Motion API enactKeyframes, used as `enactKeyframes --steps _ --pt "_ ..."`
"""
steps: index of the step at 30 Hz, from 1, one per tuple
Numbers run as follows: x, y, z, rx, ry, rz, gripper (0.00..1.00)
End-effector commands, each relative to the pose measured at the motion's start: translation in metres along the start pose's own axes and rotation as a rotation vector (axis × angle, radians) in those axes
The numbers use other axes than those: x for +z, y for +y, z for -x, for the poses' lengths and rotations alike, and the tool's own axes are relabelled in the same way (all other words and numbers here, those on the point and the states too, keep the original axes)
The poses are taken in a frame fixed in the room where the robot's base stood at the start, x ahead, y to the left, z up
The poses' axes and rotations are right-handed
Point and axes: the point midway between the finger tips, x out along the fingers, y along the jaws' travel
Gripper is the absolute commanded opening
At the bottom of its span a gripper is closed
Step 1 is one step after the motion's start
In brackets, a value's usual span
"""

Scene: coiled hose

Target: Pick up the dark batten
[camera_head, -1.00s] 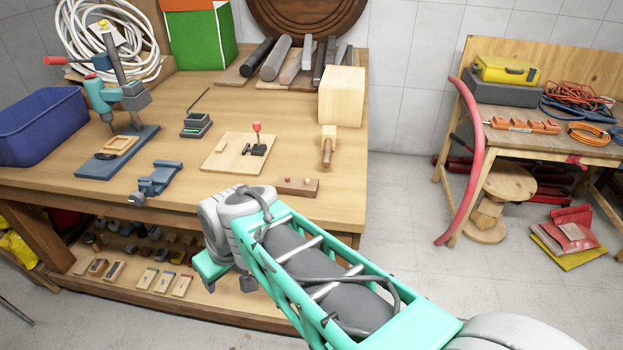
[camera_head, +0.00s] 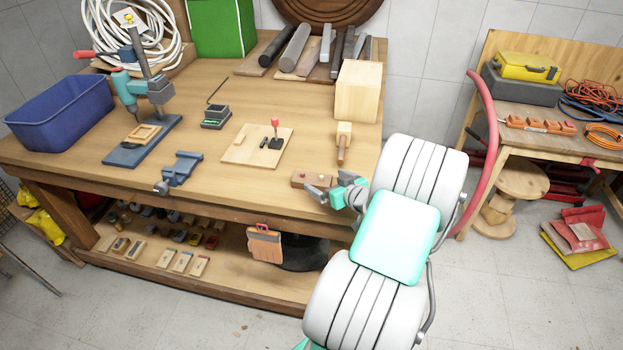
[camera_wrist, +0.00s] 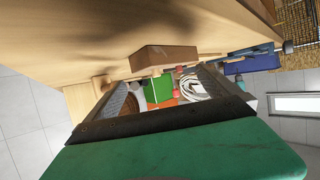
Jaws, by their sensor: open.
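The finger pair also shows in the wrist view (camera_wrist: 166,90). Several long strips and bars, some of them dark (camera_head: 337,52), lie at the back of the table. I cannot tell for certain which piece is the dark batten.
The wooden table (camera_head: 225,165) holds a mallet (camera_head: 343,143), a pale block (camera_head: 358,92), a board with a red-knobbed lever (camera_head: 250,152), a blue vise (camera_head: 180,170), a drill press (camera_head: 137,92) and a blue bin (camera_head: 60,110).

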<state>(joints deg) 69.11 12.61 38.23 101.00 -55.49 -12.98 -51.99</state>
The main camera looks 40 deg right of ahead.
Motion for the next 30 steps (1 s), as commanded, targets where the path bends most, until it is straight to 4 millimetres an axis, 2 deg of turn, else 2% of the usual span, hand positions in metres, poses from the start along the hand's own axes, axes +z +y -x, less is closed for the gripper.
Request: enactKeyframes --steps 1,5,12,30 --pt "-0.005 -0.001 -0.007 -0.004 -0.003 0.000 1.00" --pt "-0.002 -0.001 -0.026 -0.003 -0.002 0.001 1.00" --pt "-0.001 0.000 -0.029 0.000 -0.002 0.000 0.99" --pt "-0.001 0.000 -0.028 -0.001 -0.002 0.001 0.50"
